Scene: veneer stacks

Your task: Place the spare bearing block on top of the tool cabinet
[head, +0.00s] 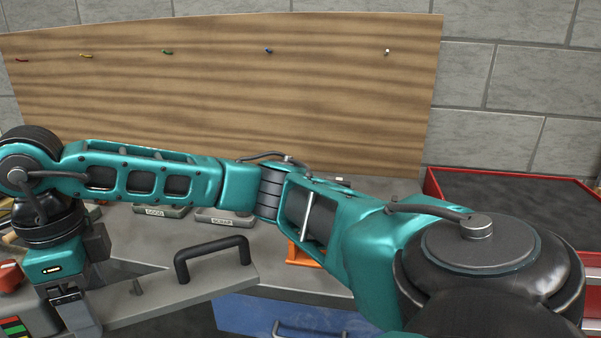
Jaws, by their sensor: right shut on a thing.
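My right arm reaches across the view from the right, and its gripper (76,318) points down at the lower left. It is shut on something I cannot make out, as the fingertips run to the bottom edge. I cannot pick out the spare bearing block with certainty. An orange piece (302,256) shows partly behind my arm on the bench, too covered to identify. The red tool cabinet (432,184) stands at the right. Its dark top (520,198) looks bare where it shows, and my arm covers part of its front. My left gripper is not in view.
A grey plate with a black handle (212,252) lies close to the right gripper. Trays marked GOOD (158,212) and SCRAP (222,218) sit on the grey bench (310,288). A blue drawer front (250,312) is below. A wooden board (230,90) with several hooks stands behind.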

